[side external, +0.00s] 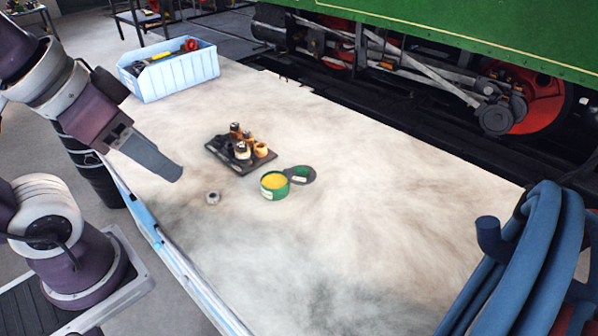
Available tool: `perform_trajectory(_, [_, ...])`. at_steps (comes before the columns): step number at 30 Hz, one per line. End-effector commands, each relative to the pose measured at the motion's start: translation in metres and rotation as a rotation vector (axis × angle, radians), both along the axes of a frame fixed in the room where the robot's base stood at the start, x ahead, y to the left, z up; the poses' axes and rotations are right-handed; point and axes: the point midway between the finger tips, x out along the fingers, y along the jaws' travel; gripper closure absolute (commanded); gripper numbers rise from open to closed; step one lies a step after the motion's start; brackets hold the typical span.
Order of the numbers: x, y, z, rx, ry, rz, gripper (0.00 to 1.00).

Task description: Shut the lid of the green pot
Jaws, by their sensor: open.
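The green pot (274,187) stands upright on the pale worktop in the side external view, with yellow stuff showing inside its open top. Its dark round lid (301,175) lies open at the pot's right side, with a green patch on its upward face. I cannot tell how the lid joins the pot. My gripper (176,174) is in the air to the left of the pot, well apart from it. The fingers are seen edge-on, and nothing shows between them.
A dark tray (217,153) with several small jars or bottles stands just behind the pot. A small grey round piece (213,198) lies left of the pot. A blue crate (180,77) with tools is at the back left. Blue hoses (530,250) fill the front right. The front middle is clear.

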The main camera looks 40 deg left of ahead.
Motion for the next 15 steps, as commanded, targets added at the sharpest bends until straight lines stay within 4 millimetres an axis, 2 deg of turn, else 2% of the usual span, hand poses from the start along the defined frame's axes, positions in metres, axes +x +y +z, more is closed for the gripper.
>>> perform_trajectory(1, [0.008, 0.0, 0.004, -0.007, 0.006, 0.009, 0.58])
perform_trajectory(2, [0.017, 0.001, 0.007, -0.014, 0.014, 0.018, 0.64])
perform_trajectory(4, [0.052, 0.003, 0.017, -0.041, 0.036, 0.061, 0.78])
perform_trajectory(5, [0.072, 0.005, 0.019, -0.052, 0.049, 0.086, 0.84])
perform_trajectory(7, [0.127, 0.011, 0.019, -0.075, 0.074, 0.153, 0.98])
perform_trajectory(8, [0.151, 0.014, 0.015, -0.082, 0.086, 0.182, 1.0])
perform_trajectory(9, [0.183, 0.018, 0.006, -0.086, 0.098, 0.223, 1.0])
perform_trajectory(11, [0.229, 0.025, -0.014, -0.086, 0.116, 0.282, 1.0])
perform_trajectory(12, [0.256, 0.029, -0.031, -0.083, 0.126, 0.315, 1.0])
perform_trajectory(15, [0.311, 0.038, -0.077, -0.064, 0.142, 0.386, 1.0])
